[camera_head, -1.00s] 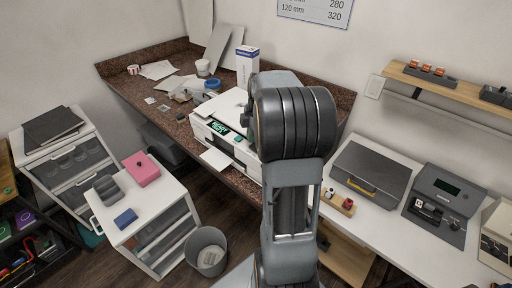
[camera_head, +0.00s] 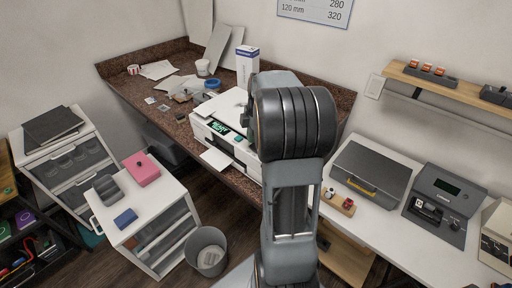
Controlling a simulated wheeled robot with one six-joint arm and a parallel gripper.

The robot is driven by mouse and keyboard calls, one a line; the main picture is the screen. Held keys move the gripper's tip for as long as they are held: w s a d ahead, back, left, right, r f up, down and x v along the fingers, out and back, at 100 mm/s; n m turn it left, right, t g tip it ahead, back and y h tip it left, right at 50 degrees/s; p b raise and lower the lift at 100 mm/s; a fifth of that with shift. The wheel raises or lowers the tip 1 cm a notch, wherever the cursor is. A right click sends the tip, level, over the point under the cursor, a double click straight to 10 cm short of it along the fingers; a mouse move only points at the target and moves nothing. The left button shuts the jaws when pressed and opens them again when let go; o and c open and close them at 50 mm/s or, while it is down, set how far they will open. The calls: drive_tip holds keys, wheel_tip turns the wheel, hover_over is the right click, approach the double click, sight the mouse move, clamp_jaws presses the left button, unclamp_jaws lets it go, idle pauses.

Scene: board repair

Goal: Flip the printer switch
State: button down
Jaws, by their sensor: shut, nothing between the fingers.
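The white printer (camera_head: 204,127) stands on the brown speckled counter in the middle of the view, with a lit green display (camera_head: 219,127) on its front and a paper tray (camera_head: 215,159) sticking out. My arm rises in front of the printer's right side and hides that part. I cannot make out a switch on the visible faces of the printer. My gripper is not visible; it is hidden behind my own arm.
The counter (camera_head: 143,103) holds a tall white box (camera_head: 247,66), papers and small containers left of the printer. A white drawer unit (camera_head: 162,208) and a grey bin (camera_head: 206,251) stand below. A white bench (camera_head: 386,222) with a grey case (camera_head: 371,172) is at the right.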

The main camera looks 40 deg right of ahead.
sight(253, 145)
drive_tip(key=shift+f+b, duration=0.9)
drive_tip(key=shift+f, duration=0.3)
idle(0.4)
drive_tip(key=shift+r, duration=0.1)
drive_tip(key=shift+r+p, duration=2.6)
drive_tip(key=shift+r, duration=0.85)
